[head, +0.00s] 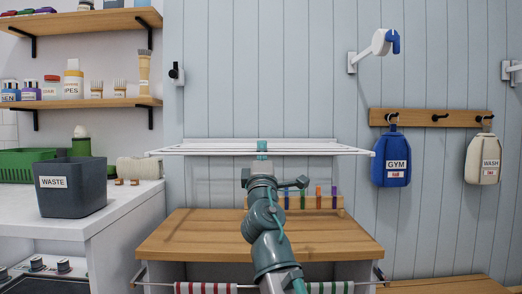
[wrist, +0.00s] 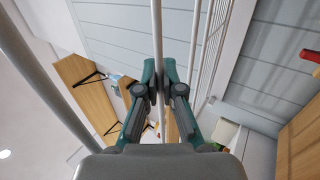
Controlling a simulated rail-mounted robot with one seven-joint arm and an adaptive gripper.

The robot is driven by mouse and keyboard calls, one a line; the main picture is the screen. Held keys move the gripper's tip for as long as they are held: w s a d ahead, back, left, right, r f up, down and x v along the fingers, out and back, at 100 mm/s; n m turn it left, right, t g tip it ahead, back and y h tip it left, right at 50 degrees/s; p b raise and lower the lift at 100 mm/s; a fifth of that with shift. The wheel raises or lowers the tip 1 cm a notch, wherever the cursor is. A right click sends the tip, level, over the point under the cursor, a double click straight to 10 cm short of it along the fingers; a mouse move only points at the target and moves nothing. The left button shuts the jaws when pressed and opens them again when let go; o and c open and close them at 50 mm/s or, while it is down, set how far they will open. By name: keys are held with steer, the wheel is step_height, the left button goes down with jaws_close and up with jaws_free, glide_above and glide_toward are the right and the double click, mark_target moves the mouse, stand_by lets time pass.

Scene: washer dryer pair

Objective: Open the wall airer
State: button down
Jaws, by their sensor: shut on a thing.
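The white wall airer (head: 205,151) is on the pale blue panelled wall above the wooden worktop. In the head view its rack shows almost edge-on, reaching out from the wall about level, with its long front rail nearest me. My gripper (head: 262,147) is at the middle of that front rail. In the wrist view my gripper (wrist: 159,88) is shut on the white rail (wrist: 157,30), which runs between its fingers. More thin bars of the airer (wrist: 208,55) show to the right there. The airer's hinges are too small to tell.
A wooden worktop (head: 200,235) with a rack of coloured tubes (head: 295,200) lies below. A grey waste bin (head: 72,187) and green basket (head: 22,165) stand at left. Blue (head: 391,160) and cream (head: 483,160) bags hang at right, the blue one close to the airer's right end.

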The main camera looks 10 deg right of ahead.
steer(key=shift+s+f, duration=0.1)
steer(key=shift+f, duration=0.2)
steer(key=c, duration=1.4)
jaws_free()
steer(key=shift+o, duration=0.4)
steer(key=v, duration=1.2)
